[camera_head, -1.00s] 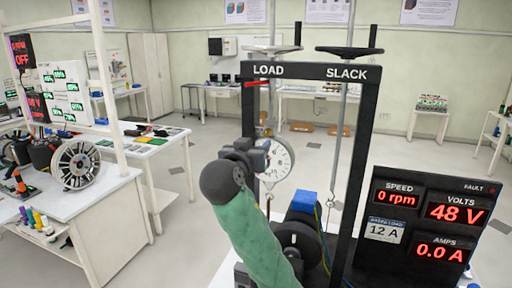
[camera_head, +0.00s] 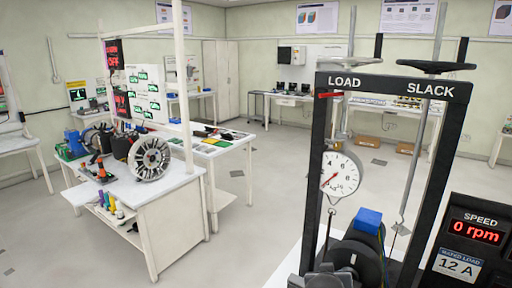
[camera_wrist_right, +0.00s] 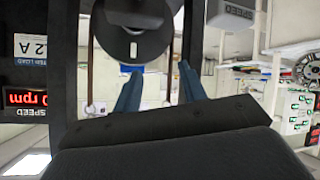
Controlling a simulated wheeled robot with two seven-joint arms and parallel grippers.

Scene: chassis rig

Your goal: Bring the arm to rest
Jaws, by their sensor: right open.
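Neither of my arms shows in the head view now. In the right wrist view my right gripper (camera_wrist_right: 160,85) shows two blue fingers apart with nothing between them. The black wheel of the rig (camera_wrist_right: 132,35) is beyond the fingertips; I cannot tell how far. In the head view the black LOAD/SLACK frame (camera_head: 392,87) stands at the right, with a round dial gauge (camera_head: 341,174) hanging inside it and a blue block (camera_head: 368,220) below. My left gripper is in no view.
A display panel (camera_head: 470,245) reading 0 rpm stands right of the frame and also shows upside down in the wrist view (camera_wrist_right: 27,98). A white bench (camera_head: 165,215) with a spoked wheel (camera_head: 149,158) stands left. Open floor (camera_head: 250,220) lies between bench and rig.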

